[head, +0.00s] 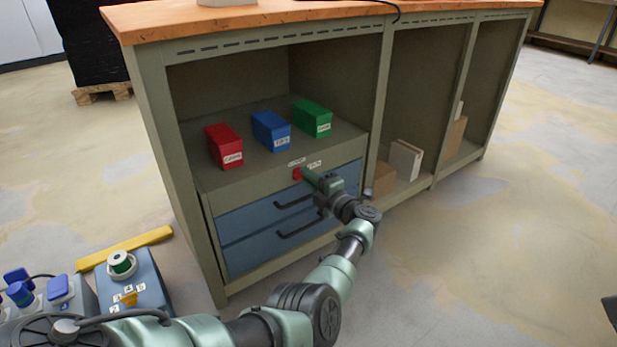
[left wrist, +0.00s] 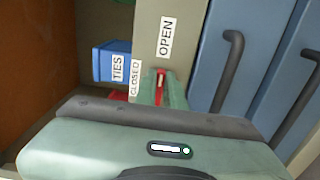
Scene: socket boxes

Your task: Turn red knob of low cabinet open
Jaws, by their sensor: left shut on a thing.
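The low cabinet (head: 277,163) is green-grey with a wooden top, an open shelf and two blue drawers. The red knob (head: 297,174) sits on the panel above the drawers. My left gripper (head: 303,172) reaches it from the right and is shut on it. In the left wrist view, the red knob (left wrist: 161,80) shows between the fingers of my left gripper (left wrist: 160,85). The labels CLOSED (left wrist: 135,78) and OPEN (left wrist: 166,37) are beside it. The knob's exact angle is largely hidden by the fingers. My right gripper is not in view.
Red (head: 224,146), blue (head: 271,131) and green (head: 313,118) boxes stand on the shelf above the drawers. Cardboard boxes (head: 384,179) lie in the lower compartments at the right. Black drawer handles (head: 299,228) stick out below the knob.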

